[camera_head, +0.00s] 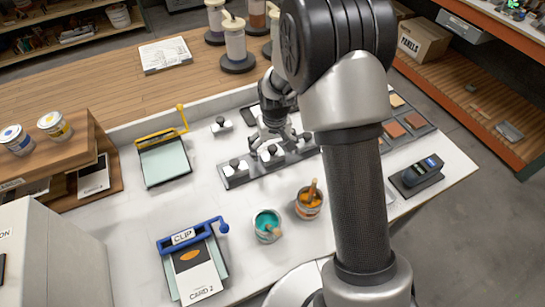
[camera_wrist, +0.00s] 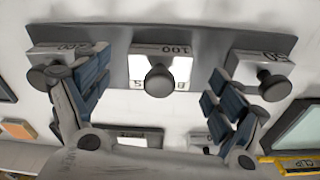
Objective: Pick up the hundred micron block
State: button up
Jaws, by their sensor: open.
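The hundred micron block is a white block marked 100 with a dark round knob. In the wrist view the block (camera_wrist: 180,68) sits on a grey rack (camera_wrist: 212,45), midway between my fingers. In the head view the block (camera_head: 270,154) is at the middle of the rack (camera_head: 236,183), partly hidden by my gripper (camera_head: 278,143). My gripper is open, just over the block, with its blue-grey padded fingers (camera_wrist: 158,85) spread on either side of the knob. I cannot tell whether they touch anything.
A block marked 50 (camera_wrist: 247,68) and one marked 200 (camera_wrist: 50,53) flank it closely on the rack. Another knobbed block (camera_head: 222,126) stands behind. Teal (camera_head: 267,226) and orange (camera_head: 309,203) paint cans stand in front. A yellow-handled frame (camera_head: 164,160) is at left.

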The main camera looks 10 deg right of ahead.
jog(key=shift+w+f, duration=0.25)
jog(key=shift+f, duration=1)
jog(key=shift+c, duration=0.6)
jog(key=c, duration=1.3)
